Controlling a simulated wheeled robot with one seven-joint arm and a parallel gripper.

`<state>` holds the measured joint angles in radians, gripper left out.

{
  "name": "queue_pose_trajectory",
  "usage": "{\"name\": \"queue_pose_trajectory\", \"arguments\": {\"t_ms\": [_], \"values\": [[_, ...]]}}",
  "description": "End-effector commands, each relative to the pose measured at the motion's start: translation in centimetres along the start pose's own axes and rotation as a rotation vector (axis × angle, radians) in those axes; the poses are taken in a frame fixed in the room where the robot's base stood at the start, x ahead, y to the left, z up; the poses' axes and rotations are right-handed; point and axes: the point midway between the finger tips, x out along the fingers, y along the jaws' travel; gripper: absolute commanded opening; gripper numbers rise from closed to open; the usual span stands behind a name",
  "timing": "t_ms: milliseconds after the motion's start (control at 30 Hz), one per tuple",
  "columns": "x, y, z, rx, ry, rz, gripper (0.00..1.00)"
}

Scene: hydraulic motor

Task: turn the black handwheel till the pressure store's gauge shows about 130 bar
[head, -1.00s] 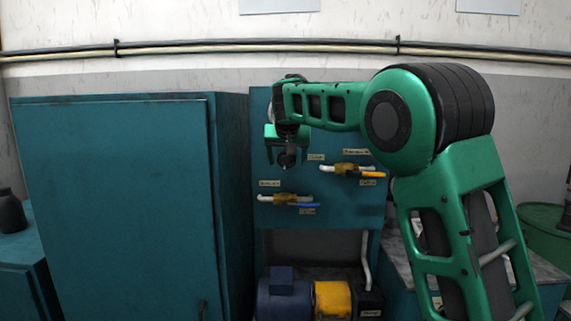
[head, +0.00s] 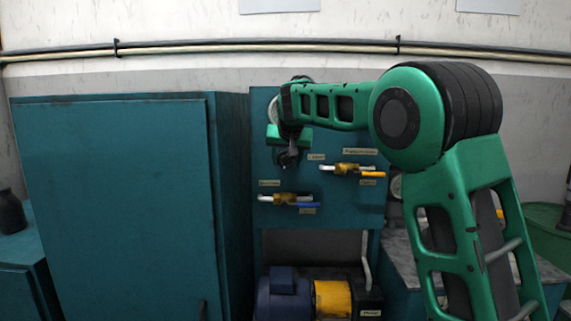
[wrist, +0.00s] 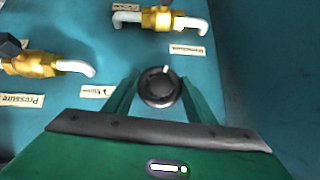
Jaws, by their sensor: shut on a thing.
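The black handwheel (wrist: 158,88) is a small round knob with a white mark on its rim. It sits on the teal panel (head: 330,215), and it also shows as a dark shape in the head view (head: 288,159). My gripper (wrist: 160,90) is shut on it, with one green finger on each side. In the head view my gripper (head: 289,146) is at the panel's upper left. A pale round dial edge (head: 272,108) is mostly hidden behind my wrist. Another pale dial (head: 396,187) shows partly beside my arm. I can read no pressure on either.
A brass valve with a yellow handle (head: 373,175) is right of the handwheel. One with a blue handle (head: 308,204) is below. A blue and yellow motor pump (head: 333,300) stands beneath. A large teal cabinet (head: 115,200) fills the left side.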

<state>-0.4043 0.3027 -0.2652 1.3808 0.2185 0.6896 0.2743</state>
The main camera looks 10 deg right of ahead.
Motion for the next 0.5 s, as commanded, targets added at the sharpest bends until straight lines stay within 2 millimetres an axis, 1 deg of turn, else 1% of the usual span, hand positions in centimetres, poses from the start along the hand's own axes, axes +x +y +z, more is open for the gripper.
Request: {"name": "queue_pose_trajectory", "arguments": {"t_ms": [133, 500], "values": [[0.02, 0.39, -0.02, 0.067, -0.001, -0.061, 0.28], [0.03, 0.51, 0.06, 0.302, -0.002, -0.295, 0.28]]}}
